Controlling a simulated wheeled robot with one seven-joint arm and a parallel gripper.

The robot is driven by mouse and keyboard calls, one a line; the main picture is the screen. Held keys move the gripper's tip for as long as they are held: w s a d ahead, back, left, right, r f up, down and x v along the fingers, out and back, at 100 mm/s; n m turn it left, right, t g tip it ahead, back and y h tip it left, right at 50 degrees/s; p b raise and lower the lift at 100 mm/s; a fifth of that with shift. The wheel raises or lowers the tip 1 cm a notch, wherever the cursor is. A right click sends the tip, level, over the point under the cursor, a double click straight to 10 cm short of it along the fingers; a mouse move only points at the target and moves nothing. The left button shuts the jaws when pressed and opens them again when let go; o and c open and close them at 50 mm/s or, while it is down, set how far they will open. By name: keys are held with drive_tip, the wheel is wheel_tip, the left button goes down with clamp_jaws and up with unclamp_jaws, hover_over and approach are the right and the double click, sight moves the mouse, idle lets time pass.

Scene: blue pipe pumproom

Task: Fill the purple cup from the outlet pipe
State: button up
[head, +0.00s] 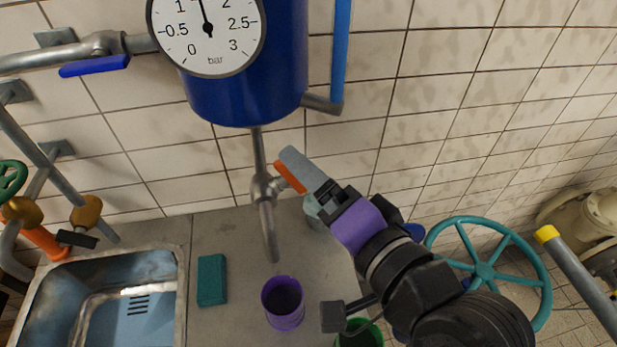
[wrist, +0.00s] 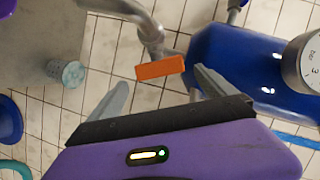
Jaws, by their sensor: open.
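The purple cup (head: 283,305) stands upright on the grey counter in the head view, just below the spout end in the picture; its inside looks dark. The outlet pipe (head: 269,235) drops from the blue tank through a valve and shows no water stream. The valve's orange handle (head: 291,177) sticks out to the right; it also shows in the wrist view (wrist: 160,67). My gripper (head: 298,178) is open at the handle. In the wrist view my gripper (wrist: 160,82) has one finger on each side of the handle, with gaps. One finger is partly hidden in the head view.
The blue tank (head: 245,95) with a gauge (head: 207,35) hangs above. A sink (head: 100,300) and green sponge (head: 212,280) lie left of the cup. A ridged pale cup (wrist: 66,73) stands near the handle. A green cup (head: 358,335) and teal wheel (head: 485,271) are right.

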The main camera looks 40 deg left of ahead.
drive_tip(key=v, duration=0.5)
drive_tip(key=shift+s+d+r+b, duration=0.1)
drive_tip(key=shift+s+d+b, duration=0.1)
drive_tip(key=shift+d+b, duration=0.15)
drive_tip(key=w+d+r+t, duration=0.4)
drive_tip(key=w+t, duration=0.1)
drive_tip(key=t, duration=0.1)
drive_tip(key=s+d+f+t+h, duration=0.1)
drive_tip(key=d+f+t+h, duration=0.3)
drive_tip(key=d, duration=0.4)
drive_tip(key=s+d+f+t+h, duration=0.1)
drive_tip(key=d+f+t+h, duration=0.15)
drive_tip(key=d+f, duration=0.45)
drive_tip(key=s+d+f+g+h, duration=0.1)
drive_tip(key=s+d+f+h, duration=0.1)
drive_tip(key=s+d+f, duration=0.2)
drive_tip(key=s+d+f+g+h, duration=0.1)
drive_tip(key=s+d+f+h, duration=0.2)
drive_tip(key=s+d, duration=0.3)
drive_tip(key=s+d+f+g+h+b, duration=0.1)
drive_tip(key=s+d+f+h, duration=0.2)
drive_tip(key=s, duration=1)
wheel_tip(320, 180, down, 3)
drive_tip(key=shift+d+r+m, duration=0.1)
drive_tip(key=shift+d+m, duration=0.2)
drive_tip(key=shift+d, duration=0.65)
